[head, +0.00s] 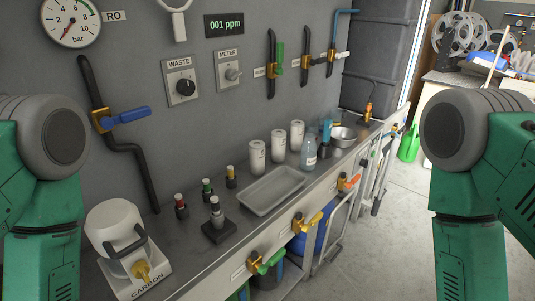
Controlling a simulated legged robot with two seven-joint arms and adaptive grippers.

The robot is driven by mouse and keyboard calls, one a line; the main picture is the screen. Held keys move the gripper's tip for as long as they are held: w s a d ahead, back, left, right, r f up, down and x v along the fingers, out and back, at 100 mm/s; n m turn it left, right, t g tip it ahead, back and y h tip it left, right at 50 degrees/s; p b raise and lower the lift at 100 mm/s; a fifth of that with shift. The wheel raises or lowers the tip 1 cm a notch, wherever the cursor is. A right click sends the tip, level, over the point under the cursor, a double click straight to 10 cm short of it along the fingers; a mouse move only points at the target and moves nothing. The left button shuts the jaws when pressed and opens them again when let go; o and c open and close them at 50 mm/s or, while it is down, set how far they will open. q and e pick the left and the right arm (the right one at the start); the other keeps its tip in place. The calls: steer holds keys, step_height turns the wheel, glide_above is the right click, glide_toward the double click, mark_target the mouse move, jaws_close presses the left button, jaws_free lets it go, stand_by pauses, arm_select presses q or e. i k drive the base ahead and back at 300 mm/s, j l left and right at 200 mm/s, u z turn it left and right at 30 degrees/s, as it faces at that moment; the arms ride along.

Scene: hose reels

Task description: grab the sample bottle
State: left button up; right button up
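A clear bluish bottle with a pale label (308,153) stands upright on the grey counter (215,246), right of the white canisters. It looks like the sample bottle, but I cannot read its label. Another white-capped vial (216,214) sits in a black block. My left and right arms show at the picture's sides, with both grippers out of view below. Nothing of mine touches the bottle.
A shallow metal tray (270,211) lies in front of the white canisters (257,158). A white carbon unit (126,250) fills the counter's near left. Coloured valves (268,262) stick out along the front edge. The floor at right is partly clear.

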mark_target(309, 149)
steer(key=i+l+u, duration=0.15)
steer(key=u, duration=0.15)
steer(key=i+l+u, duration=0.15)
steer(key=l+u, duration=0.15)
steer(key=l, duration=0.15)
steer(key=i+l+u, duration=0.1)
steer(key=l+u, duration=0.5)
steer(key=i+l, duration=0.05)
